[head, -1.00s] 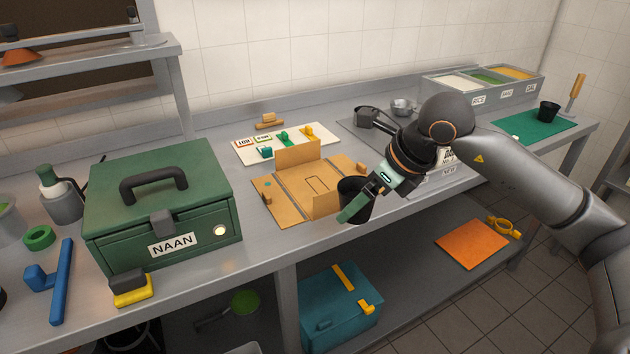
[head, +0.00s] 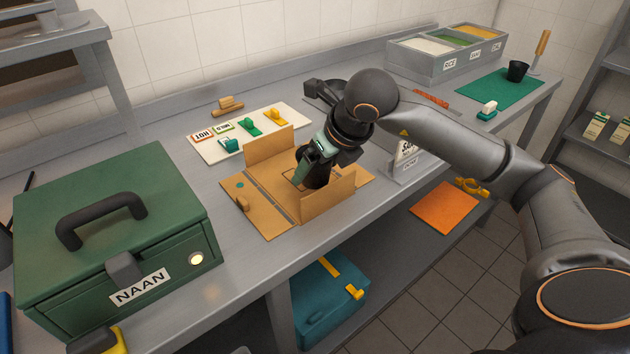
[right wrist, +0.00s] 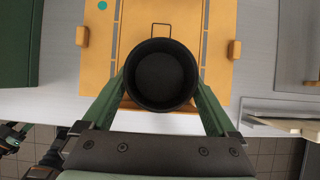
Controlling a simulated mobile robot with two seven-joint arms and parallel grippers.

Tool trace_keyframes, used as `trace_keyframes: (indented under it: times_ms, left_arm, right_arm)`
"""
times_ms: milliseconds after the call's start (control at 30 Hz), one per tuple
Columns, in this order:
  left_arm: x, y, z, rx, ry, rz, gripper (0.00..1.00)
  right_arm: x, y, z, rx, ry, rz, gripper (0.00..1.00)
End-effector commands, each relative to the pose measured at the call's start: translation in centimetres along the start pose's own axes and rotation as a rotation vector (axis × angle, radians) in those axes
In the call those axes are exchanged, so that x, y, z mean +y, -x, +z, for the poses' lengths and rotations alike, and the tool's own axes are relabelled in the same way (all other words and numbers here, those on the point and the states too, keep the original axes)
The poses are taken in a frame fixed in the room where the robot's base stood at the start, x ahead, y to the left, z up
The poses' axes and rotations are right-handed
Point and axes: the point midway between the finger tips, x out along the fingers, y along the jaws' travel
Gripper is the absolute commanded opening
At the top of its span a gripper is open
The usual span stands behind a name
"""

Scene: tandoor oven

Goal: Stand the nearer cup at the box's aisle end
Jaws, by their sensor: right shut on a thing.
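My right gripper (head: 314,160) is shut on a black cup (head: 318,179), upright over the cardboard box (head: 262,213). The box lies opened flat with two flaps standing. The cup is just behind the front flap (head: 327,196), which hides its base, so I cannot tell whether it touches the box. In the right wrist view the cup (right wrist: 160,78) sits between the green fingers, over the box's near end (right wrist: 175,40). The other black cup (head: 517,71) stands far right on a green mat (head: 490,92). A dark, greenish part low left in the wrist view may be my left gripper.
A green NAAN case (head: 115,225) stands left of the box. A white board (head: 245,135) with coloured clips lies behind it. A white card holder (head: 408,165) stands to the right. The counter's front edge runs close to the box.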

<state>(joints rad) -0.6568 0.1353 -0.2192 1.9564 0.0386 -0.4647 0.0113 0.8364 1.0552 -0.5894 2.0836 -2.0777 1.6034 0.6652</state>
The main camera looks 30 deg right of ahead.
Motion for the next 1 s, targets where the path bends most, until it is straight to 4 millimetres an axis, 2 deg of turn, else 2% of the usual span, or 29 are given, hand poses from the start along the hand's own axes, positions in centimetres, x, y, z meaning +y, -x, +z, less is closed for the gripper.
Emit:
trace_keyframes:
  times_ms: [300,633,667,733,1000]
  left_arm:
    - [0.1,-0.1,-0.3,0.007,-0.001,0.004,0.5]
    - [0.2,-0.4,-0.5,0.015,-0.003,0.006,0.5]
    - [0.2,-0.4,-0.6,0.015,-0.003,0.006,0.5]
    - [0.2,-0.3,-0.6,0.014,-0.004,0.007,0.5]
    - [0.3,-0.2,-0.7,0.013,-0.005,0.007,0.5]
  right_arm:
    - [0.0,-3.2,-1.9,0.003,0.001,-0.001,0.41]
    - [0.0,-3.6,-2.1,-0.001,0.001,0.001,0.41]
    - [0.0,-3.6,-2.1,-0.001,0.001,0.001,0.94]
    - [0.0,-3.5,-2.0,-0.001,0.001,0.001,1.0]
    - [0.0,-3.3,-1.9,-0.001,0.001,0.001,1.0]
